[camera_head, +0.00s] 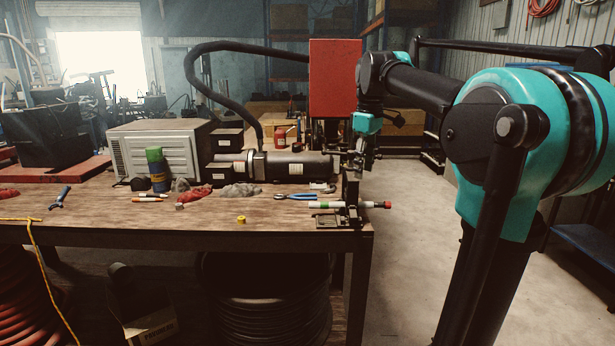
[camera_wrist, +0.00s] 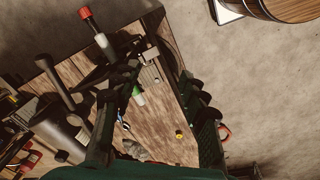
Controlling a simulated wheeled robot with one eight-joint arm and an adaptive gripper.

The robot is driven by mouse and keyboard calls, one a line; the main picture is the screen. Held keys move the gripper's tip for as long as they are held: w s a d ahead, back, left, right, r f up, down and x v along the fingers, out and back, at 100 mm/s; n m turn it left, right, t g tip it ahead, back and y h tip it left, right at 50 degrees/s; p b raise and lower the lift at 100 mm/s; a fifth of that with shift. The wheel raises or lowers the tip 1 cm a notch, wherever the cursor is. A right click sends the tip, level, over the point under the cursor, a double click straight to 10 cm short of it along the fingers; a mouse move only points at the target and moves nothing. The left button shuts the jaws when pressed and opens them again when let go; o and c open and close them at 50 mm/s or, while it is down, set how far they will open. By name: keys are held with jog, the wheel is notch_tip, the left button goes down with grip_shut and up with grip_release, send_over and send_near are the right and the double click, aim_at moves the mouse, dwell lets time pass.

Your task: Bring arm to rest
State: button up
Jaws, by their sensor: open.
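My gripper (camera_head: 354,170) hangs at the right end of the workbench (camera_head: 120,212), just in front of the machine's end. In the wrist view my gripper (camera_wrist: 158,85) has its two dark fingers spread wide apart over the bench's edge. I see nothing clamped between them. My arm (camera_head: 425,88) reaches in from the right with its elbow raised.
A dark cylindrical machine (camera_head: 295,166) with a thick hose and red box (camera_head: 335,80) stands behind. Blue pliers (camera_head: 295,196), a yellow ring (camera_head: 241,219) and a blue-green can (camera_head: 157,170) lie or stand on the bench. The floor right of the bench is clear.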

jog(key=s+d+f+m+t, duration=0.1)
jog(key=s+f+m, duration=0.2)
jog(key=s+f, duration=0.4)
jog(key=s+d+f+m+t, duration=0.1)
jog(key=s+f+m, duration=0.3)
jog(key=f, duration=1.2)
jog(key=s+d+f+m+t, duration=0.1)
jog(key=s+f+m, duration=0.2)
jog(key=s+f, duration=0.8)
jog(key=shift+s+d+f+m, duration=0.2)
jog(key=shift+s+f+m, duration=0.15)
jog(key=shift+f, duration=0.45)
jog(key=shift+w, duration=0.1)
jog(key=shift+c, duration=0.2)
